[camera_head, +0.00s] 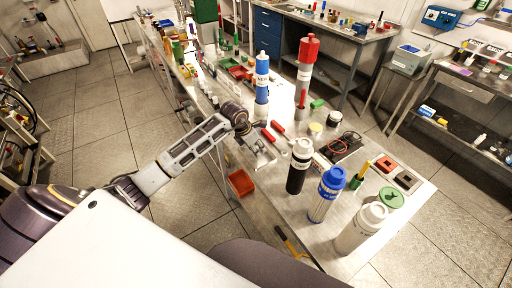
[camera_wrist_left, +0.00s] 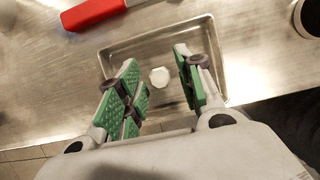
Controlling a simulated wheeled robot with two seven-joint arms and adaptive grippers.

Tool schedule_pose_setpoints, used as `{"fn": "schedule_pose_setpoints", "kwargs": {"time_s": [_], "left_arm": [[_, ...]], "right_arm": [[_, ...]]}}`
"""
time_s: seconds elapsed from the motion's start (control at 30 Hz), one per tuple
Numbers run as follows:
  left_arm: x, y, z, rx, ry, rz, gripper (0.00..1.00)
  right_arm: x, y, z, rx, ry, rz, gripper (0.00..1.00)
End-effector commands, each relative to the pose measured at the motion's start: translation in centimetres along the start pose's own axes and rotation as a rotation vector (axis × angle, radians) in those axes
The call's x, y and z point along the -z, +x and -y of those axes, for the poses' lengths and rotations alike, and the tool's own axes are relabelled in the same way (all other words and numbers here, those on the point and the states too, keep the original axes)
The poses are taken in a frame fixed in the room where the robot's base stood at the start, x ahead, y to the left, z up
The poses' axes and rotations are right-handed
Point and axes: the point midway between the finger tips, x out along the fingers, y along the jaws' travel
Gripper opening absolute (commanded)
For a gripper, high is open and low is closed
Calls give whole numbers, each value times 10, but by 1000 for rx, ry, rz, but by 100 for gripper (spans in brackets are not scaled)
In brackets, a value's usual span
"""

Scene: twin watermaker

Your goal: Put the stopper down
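A small white faceted piece, which looks like the stopper (camera_wrist_left: 160,77), lies on the floor of a shallow metal tray (camera_wrist_left: 112,60) in the left wrist view. My left gripper (camera_wrist_left: 158,80) is over the tray with its green-padded fingers wide apart. The white piece shows between the fingers, with clear gaps on both sides, and neither finger touches it. In the head view my left gripper (camera_head: 262,158) is low over the near edge of the bench, and I cannot make out the stopper there. My right gripper is not in view.
A red-handled tool (camera_wrist_left: 92,12) lies beyond the tray. On the bench to the right stand a black bottle with a white cap (camera_head: 298,170), a blue-capped bottle (camera_head: 326,195) and a white bottle (camera_head: 360,230). An orange bin (camera_head: 241,183) is below the bench edge.

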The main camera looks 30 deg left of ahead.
Motion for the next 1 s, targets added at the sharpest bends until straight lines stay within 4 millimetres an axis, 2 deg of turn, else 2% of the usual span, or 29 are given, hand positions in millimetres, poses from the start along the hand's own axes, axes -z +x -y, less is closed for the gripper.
{"fn": "schedule_pose_setpoints", "kwargs": {"time_s": [0.53, 0.77, 1.0], "left_arm": [[-2, -6, 0, -1, 0, 2, 40], [-1, -28, -1, -3, 2, 1, 40], [-1, -60, -1, -2, 1, 1, 40]], "right_arm": [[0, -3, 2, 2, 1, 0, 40], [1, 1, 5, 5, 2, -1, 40], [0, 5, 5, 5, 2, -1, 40]]}}
